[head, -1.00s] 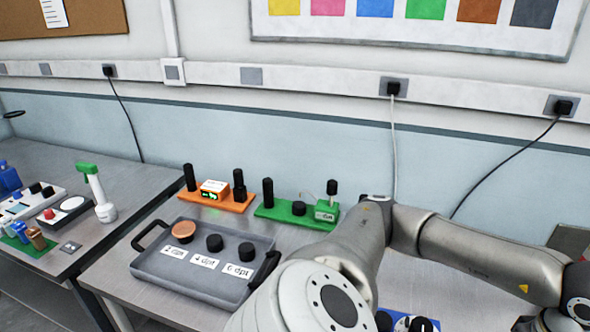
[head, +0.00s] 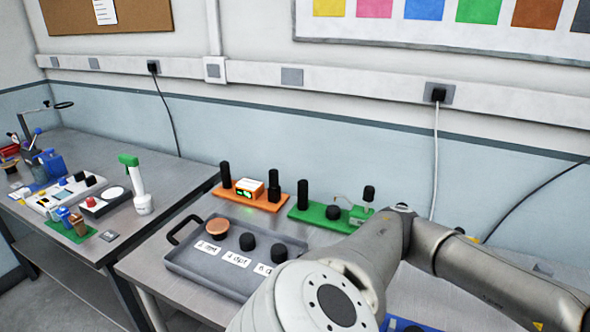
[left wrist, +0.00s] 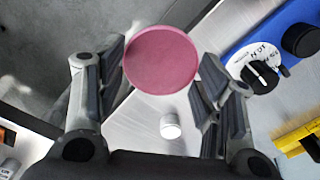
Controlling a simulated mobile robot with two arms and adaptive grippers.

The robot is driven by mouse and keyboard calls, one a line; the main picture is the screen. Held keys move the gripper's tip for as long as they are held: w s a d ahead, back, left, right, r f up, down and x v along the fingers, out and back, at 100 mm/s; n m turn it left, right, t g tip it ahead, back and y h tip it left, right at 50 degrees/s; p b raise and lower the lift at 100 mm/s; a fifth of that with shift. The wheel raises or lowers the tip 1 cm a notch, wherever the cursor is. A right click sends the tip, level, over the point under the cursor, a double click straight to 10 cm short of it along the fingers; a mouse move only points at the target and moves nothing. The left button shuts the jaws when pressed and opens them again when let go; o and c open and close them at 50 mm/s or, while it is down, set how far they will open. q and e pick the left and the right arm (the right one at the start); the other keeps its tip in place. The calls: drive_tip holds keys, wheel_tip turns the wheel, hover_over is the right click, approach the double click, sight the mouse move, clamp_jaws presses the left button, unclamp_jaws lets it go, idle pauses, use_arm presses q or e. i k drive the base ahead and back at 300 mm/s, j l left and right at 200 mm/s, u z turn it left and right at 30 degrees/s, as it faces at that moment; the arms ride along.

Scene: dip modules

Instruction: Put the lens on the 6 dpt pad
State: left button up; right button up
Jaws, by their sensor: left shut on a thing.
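My left gripper (left wrist: 162,72) is shut on a round pink lens (left wrist: 161,57) in the left wrist view; the lens is between its fingertips. In the head view a grey tray (head: 188,262) holds a row of three pads. The pad labelled 6 dpt (head: 278,253) is black and bare, at the right end; its label is partly hidden by my arm. The 4 dpt pad (head: 248,242) is also black and bare. An orange-tan disc (head: 217,227) sits at the 2 dpt place on the left. Neither gripper shows in the head view.
An orange stand (head: 262,200) and a green stand (head: 308,214) with black posts are behind the tray. A side table (head: 150,175) at left carries a green-topped bottle (head: 142,200). The wrist view shows a blue dial device (left wrist: 240,55) and a small white cylinder (left wrist: 171,127).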

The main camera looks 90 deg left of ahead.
sight(279, 248)
drive_tip(key=j+u, duration=0.1)
drive_tip(key=u, duration=0.3)
drive_tip(key=k+j+u, duration=0.1)
drive_tip(key=u, duration=0.3)
drive_tip(key=j+u, duration=0.15)
drive_tip(key=u, duration=0.25)
drive_tip(key=j+u, duration=0.1)
drive_tip(key=u, duration=0.3)
